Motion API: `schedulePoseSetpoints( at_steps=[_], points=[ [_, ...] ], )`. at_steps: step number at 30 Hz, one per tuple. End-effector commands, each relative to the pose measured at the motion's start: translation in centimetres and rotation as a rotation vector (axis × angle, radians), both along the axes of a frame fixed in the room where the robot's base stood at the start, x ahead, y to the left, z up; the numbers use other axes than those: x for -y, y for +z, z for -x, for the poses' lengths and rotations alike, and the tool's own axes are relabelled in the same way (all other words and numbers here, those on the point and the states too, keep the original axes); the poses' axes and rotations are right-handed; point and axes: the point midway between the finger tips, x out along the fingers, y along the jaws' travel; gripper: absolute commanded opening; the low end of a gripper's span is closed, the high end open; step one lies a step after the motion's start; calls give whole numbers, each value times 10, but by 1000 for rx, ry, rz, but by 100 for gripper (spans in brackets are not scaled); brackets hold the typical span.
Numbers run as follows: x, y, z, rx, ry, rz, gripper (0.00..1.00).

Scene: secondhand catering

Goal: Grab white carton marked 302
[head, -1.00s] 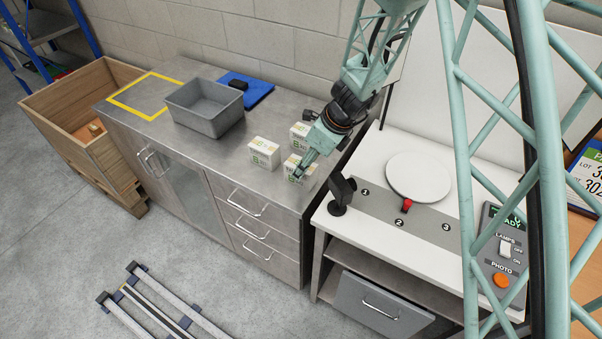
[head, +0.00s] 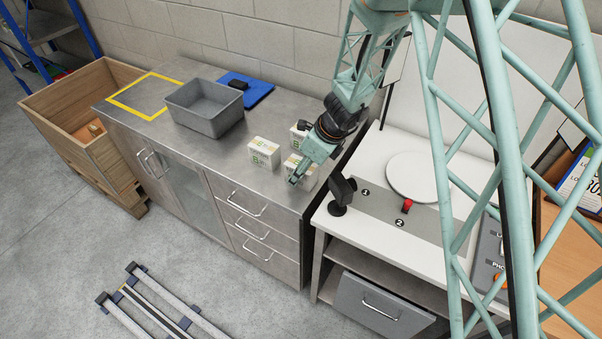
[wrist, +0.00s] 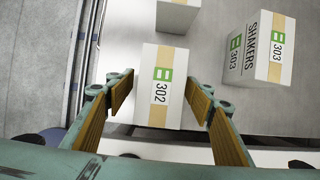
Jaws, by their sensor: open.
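The white carton marked 302 (wrist: 160,85), with a tan stripe and a green mark, lies between my open fingers in the wrist view. A finger stands on each side of it, with a gap visible at the right; contact at the left is unclear. In the head view a white carton (head: 308,177) stands near the counter's right end, partly covered by my gripper (head: 298,172). My gripper (wrist: 161,90) is open and holds nothing. Its exact height against the carton is hard to tell.
A carton marked 303 (wrist: 262,48) stands to the right in the wrist view, and another white carton (wrist: 178,14) is above. The steel counter (head: 222,165) also bears a grey bin (head: 205,122) and a blue mat (head: 258,92). A white bench (head: 362,170) adjoins at right.

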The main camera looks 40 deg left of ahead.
Motion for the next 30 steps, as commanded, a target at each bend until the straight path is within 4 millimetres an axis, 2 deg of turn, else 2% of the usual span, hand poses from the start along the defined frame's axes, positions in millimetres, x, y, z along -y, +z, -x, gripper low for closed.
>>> schedulePoseSetpoints(
  at_steps=[5, 15, 25, 30],
  points=[
    [0, 0, 0, 0, 0, 0, 48],
    [0, 0, 0, 0, 0, 0, 18],
    [0, 2, 0, 0, 0, 0, 18],
    [0, 12, 0, 1, 1, -1, 18]
  ],
)
